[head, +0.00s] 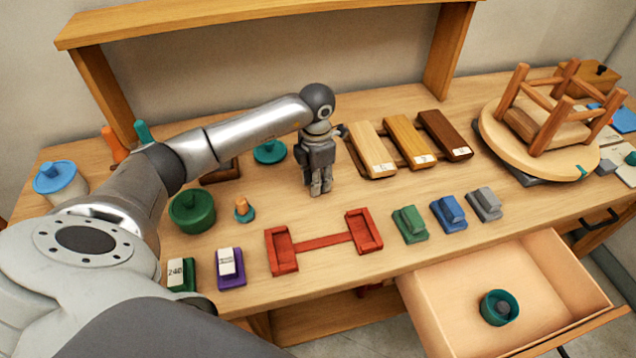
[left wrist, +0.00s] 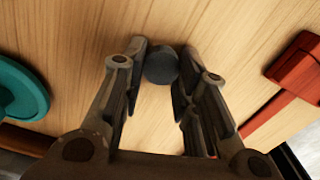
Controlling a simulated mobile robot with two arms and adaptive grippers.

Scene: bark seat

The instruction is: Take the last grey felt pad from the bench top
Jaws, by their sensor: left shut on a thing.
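The grey felt pad (left wrist: 161,66) is a small dark round piece between my left fingertips in the left wrist view. My left gripper (left wrist: 162,72) is shut on it, close over the bench top (left wrist: 240,35). In the head view my left gripper (head: 320,192) points down at the middle of the bench top (head: 340,205), and I cannot make out the pad there. Whether the pad still touches the wood is unclear. My right gripper is in neither view.
A red holder (head: 322,241) lies in front of my left gripper; wooden blocks (head: 372,150) stand behind right. A green round pot (head: 192,211) is at left. An upturned stool (head: 535,145) stands at right. The open drawer (head: 450,300) holds a teal cup (head: 487,308) with something dark inside.

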